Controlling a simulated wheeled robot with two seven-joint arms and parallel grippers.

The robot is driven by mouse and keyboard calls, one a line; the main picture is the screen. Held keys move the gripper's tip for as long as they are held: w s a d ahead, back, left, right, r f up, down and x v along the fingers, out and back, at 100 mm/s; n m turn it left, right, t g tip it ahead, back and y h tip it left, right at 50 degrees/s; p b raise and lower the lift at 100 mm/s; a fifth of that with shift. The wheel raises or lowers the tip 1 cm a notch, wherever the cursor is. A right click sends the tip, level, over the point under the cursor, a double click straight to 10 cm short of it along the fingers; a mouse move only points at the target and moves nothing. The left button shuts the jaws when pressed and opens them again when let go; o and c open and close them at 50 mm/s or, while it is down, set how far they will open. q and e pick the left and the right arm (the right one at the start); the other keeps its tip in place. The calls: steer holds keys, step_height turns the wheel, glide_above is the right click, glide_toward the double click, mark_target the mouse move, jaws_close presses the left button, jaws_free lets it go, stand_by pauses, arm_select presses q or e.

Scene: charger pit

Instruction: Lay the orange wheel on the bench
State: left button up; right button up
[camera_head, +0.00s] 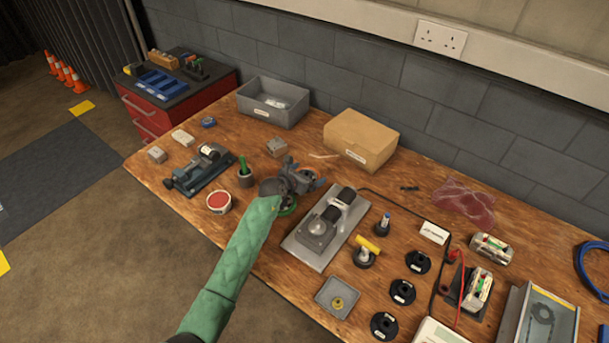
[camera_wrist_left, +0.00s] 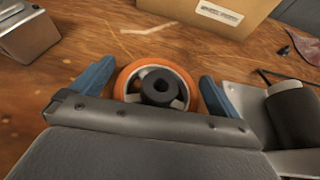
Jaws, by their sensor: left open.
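The orange wheel (camera_wrist_left: 128,82) shows in the left wrist view, with an orange tyre, a pale rim and a dark hub facing up. It appears to lie flat on the wooden bench (camera_wrist_left: 70,95). My left gripper (camera_wrist_left: 150,88) is open, with one blue finger on each side of the wheel and a gap visible near the fingers. The near part of the wheel is hidden by the gripper body. In the head view my left gripper (camera_head: 306,176) is low over the middle of the bench (camera_head: 255,235), and I cannot make out the wheel there. My right gripper is not in view.
A grey plate with a black-rollered device (camera_head: 318,230) stands close right of the gripper. A cardboard box (camera_head: 361,138) and grey bin (camera_head: 272,102) stand behind. A dark vise-like tool (camera_head: 200,168), green-handled pot (camera_head: 245,176) and red-topped tub (camera_head: 219,202) stand left.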

mark_target(309, 173)
arm_select(q)
steer(key=shift+s+f, duration=0.25)
steer(key=shift+f, duration=0.15)
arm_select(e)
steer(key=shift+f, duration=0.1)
arm_select(q)
steer(key=shift+r, duration=0.2)
steer(key=shift+s+a+r, duration=0.25)
steer(key=shift+a+r, duration=0.1)
steer(key=shift+v, duration=1)
steer(key=v, duration=0.3)
steer(key=b+v, duration=0.1)
steer(key=v, duration=0.2)
steer(key=b+v, duration=0.1)
steer(key=v, duration=0.2)
steer(key=shift+w+r, duration=0.15)
steer(key=shift+r, duration=0.2)
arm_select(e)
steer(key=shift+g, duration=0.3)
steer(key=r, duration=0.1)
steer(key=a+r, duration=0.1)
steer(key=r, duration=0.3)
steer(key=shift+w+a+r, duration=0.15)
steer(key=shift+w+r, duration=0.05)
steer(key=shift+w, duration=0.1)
arm_select(q)
steer(key=shift+r, duration=0.15)
